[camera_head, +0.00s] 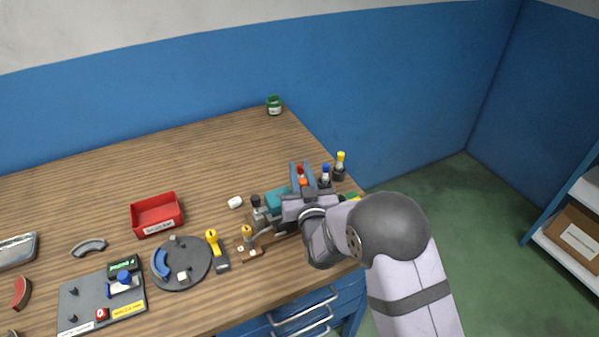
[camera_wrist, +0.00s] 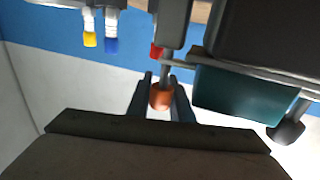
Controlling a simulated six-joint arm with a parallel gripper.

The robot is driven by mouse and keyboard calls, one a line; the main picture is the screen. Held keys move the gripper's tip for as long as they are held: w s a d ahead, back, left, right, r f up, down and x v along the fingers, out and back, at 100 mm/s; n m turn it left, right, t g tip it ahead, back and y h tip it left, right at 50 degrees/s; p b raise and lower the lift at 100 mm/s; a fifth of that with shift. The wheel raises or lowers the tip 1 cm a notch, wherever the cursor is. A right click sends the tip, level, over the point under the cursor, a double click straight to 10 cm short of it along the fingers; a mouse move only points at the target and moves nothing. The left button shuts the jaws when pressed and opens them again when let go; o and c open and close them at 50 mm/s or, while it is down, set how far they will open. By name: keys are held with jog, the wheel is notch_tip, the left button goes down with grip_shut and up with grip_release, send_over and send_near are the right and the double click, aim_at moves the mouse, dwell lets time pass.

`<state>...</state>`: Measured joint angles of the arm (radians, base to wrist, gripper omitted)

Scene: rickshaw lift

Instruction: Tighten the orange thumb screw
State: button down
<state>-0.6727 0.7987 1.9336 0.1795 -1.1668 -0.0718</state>
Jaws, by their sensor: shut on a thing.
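The orange thumb screw (camera_wrist: 160,97) sits between the two fingers of my gripper (camera_wrist: 160,92) in the wrist view, at the end of a grey shaft. The fingers are shut on its sides. In the head view my gripper (camera_head: 303,184) is at the right part of the bench, and a bit of the orange screw (camera_head: 303,182) shows by the blue fingers. A teal block (camera_wrist: 235,95) of the device is just right of the fingers in the wrist view. It also shows in the head view (camera_head: 277,199). My arm hides part of the device.
Bottles with blue (camera_head: 326,168) and yellow (camera_head: 341,156) caps stand close right of my gripper. A red tray (camera_head: 158,214), a round grey plate (camera_head: 181,263) and a yellow-handled tool (camera_head: 213,243) lie to the left. The back of the bench is mostly clear.

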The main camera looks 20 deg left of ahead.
aim_at(304, 185)
jog(key=c, duration=1.6)
grip_release()
jog(key=shift+s+d, duration=0.25)
jog(key=shift+s, duration=0.25)
jog(key=shift+b+v, duration=1.1)
jog(key=shift+v, duration=2.05)
